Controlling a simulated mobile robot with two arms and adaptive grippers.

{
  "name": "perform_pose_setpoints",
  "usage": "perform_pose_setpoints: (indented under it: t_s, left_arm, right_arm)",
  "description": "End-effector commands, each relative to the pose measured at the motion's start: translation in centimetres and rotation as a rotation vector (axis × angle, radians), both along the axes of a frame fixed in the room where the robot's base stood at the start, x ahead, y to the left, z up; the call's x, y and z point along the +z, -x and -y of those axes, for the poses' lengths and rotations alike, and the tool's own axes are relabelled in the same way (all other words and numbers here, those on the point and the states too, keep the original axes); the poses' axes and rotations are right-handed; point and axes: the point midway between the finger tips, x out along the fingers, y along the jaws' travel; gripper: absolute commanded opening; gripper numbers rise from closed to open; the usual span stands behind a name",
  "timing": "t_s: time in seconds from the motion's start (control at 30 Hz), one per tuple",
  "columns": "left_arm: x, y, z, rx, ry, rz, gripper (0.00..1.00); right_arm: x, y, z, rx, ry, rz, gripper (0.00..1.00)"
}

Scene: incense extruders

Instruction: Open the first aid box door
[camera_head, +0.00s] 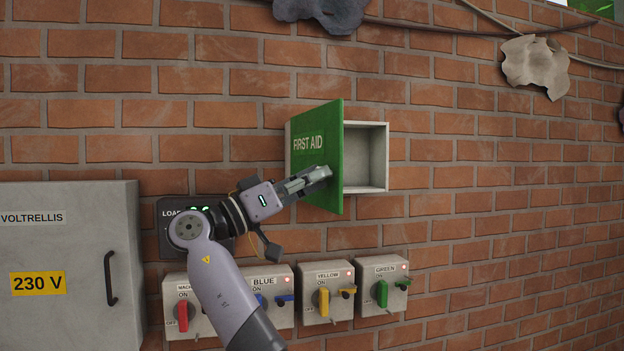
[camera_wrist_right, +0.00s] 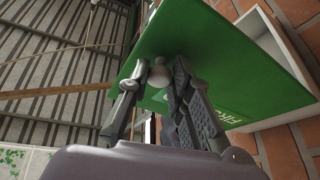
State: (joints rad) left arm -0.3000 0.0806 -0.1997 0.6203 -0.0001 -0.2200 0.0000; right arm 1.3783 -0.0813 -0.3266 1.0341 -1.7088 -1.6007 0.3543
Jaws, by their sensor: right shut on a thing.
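The first aid box (camera_head: 376,188) is a pale box on the brick wall, also visible in the wrist view (camera_wrist_right: 262,30). Its green door (camera_head: 318,125), labelled FIRST AID, stands partly open, with its right edge swung out from the wall. The visible part of the inside looks empty; the rest is behind the door. My right gripper (camera_head: 318,177) is at the door's front near that edge. My left gripper is not in view.
Below are several switch boxes, among them yellow (camera_head: 327,293) and green (camera_head: 382,287). A grey 230 V cabinet (camera_head: 70,265) stands at the left. A dark panel (camera_head: 170,215) is partly behind my right arm. The wall right of the box is clear.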

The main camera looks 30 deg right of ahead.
Motion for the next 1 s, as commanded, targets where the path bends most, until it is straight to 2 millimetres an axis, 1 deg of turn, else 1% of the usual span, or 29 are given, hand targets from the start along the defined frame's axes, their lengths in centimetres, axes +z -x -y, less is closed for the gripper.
perform_pose_setpoints:
  t_s: [0.03, 0.07, 0.37, 0.63, 0.73, 0.87, 1.0]
  left_arm:
    - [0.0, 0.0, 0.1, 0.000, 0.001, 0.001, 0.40]
    - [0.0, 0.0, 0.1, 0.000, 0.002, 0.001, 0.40]
    - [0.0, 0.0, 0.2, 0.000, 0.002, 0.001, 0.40]
    - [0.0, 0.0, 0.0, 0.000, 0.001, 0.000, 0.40]
    - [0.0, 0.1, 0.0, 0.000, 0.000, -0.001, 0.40]
    - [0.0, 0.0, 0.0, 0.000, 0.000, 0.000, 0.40]
    - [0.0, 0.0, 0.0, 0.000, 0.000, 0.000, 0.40]
  right_arm:
    - [0.1, 0.0, 0.1, 0.000, -0.001, 0.002, 0.00]
    - [0.1, 0.0, 0.1, 0.000, -0.001, 0.002, 0.20]
    - [0.1, 0.0, 0.1, 0.000, 0.000, 0.001, 0.41]
    - [0.0, 0.0, 0.0, 0.000, 0.000, 0.000, 0.41]
    - [-0.2, 0.0, -0.4, 0.001, 0.000, 0.000, 0.41]
    - [-0.8, 0.0, -2.2, 0.003, 0.001, -0.002, 0.41]
    - [-1.9, 0.0, -5.0, 0.004, 0.001, -0.003, 0.41]
